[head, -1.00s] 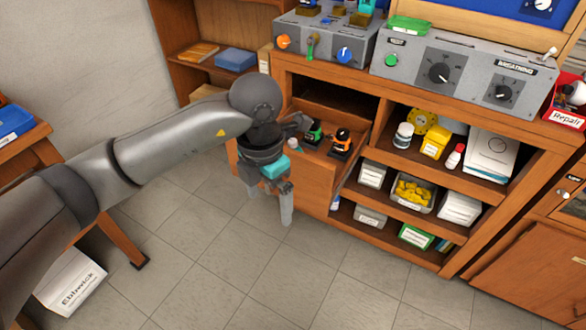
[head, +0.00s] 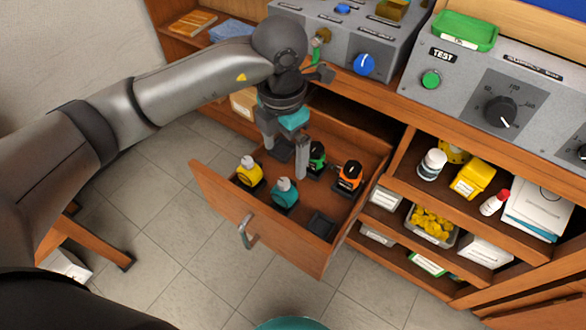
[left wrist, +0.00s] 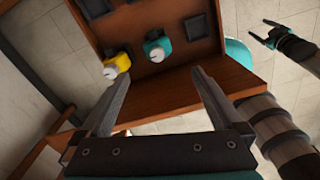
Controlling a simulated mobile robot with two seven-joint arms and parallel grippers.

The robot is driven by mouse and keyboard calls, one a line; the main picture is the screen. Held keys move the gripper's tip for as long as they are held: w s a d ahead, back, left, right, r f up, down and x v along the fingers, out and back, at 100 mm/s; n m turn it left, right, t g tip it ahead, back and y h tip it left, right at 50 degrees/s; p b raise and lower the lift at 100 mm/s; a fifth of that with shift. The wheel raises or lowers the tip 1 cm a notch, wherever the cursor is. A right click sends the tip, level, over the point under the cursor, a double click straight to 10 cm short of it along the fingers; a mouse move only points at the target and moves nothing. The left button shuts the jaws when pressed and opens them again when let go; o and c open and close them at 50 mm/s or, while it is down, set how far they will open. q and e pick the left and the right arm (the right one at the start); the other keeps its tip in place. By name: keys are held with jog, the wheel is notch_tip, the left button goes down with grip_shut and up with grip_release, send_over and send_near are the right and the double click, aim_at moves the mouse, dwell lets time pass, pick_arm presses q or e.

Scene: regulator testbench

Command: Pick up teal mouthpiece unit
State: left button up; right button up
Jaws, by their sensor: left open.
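The teal mouthpiece unit (head: 285,194) stands upright in the open drawer, close to its front panel, with a pale round top. It also shows in the left wrist view (left wrist: 156,48). My left gripper (head: 285,146) is open and empty, above the drawer and behind the teal unit in the head view. In the left wrist view its fingers (left wrist: 160,78) are spread, with the teal unit beyond and between them. My right gripper (left wrist: 268,32) shows only in the left wrist view, at the upper right, with its fingers apart, far from the drawer.
A yellow unit (head: 249,171) stands left of the teal one; green (head: 316,158) and orange (head: 349,177) units stand behind. An empty dark holder (head: 322,225) is at the right. The wooden drawer front (head: 215,205) has a metal handle (head: 245,232). Shelves hold bottles and boxes.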

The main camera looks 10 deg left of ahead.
aim_at(283, 192)
pick_arm(q)
notch_tip(283, 192, down, 3)
jog(key=shift+w+r+b, duration=0.1)
jog(key=shift+w+b, duration=0.05)
jog(key=shift+b, duration=0.3)
notch_tip(283, 192, down, 6)
jog(key=shift+f+b, duration=0.2)
jog(key=shift+b, duration=0.75)
jog(key=shift+s+a+f+b, duration=0.15)
jog(key=shift+f+b, duration=0.25)
jog(key=shift+f, duration=0.55)
jog(key=shift+s+a+f+b, duration=0.15)
jog(key=shift+f+b, duration=0.25)
jog(key=shift+f, duration=0.55)
jog(key=shift+w+f+b, duration=0.15)
jog(key=shift+f+b, duration=0.2)
jog(key=shift+f, duration=0.75)
pick_arm(e)
jog(key=w+a+r, duration=0.3)
jog(key=w+a, duration=0.2)
jog(key=w, duration=0.2)
jog(key=shift+a+r+y, duration=0.2)
jog(key=shift+a+y, duration=0.05)
jog(key=shift+y, duration=0.05)
pick_arm(q)
jog(key=c, duration=1.5)
